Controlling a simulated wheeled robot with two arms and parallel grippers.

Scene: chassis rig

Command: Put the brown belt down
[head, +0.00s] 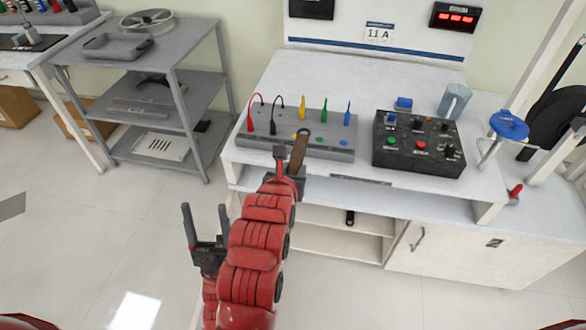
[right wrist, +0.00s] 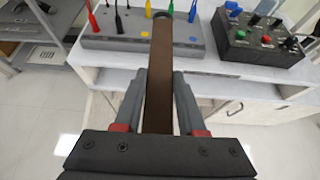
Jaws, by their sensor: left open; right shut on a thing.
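The brown belt (head: 299,149) shows as a flat strip with a dark far end, and it also shows in the right wrist view (right wrist: 160,80). My right gripper (head: 289,160) is shut on it at the front edge of the workbench (head: 262,176). The belt points away from me, and its far end overlaps the grey lead board (head: 336,135) in the picture. I cannot tell whether it touches the board. My left gripper (head: 206,222) is open and empty, lower and to the left, over the floor in the picture.
The grey board holds several coloured leads. A blue-topped part (head: 509,125) is at the right. A grey shelf rack (head: 190,88) stands left. The bench behind the board is clear.

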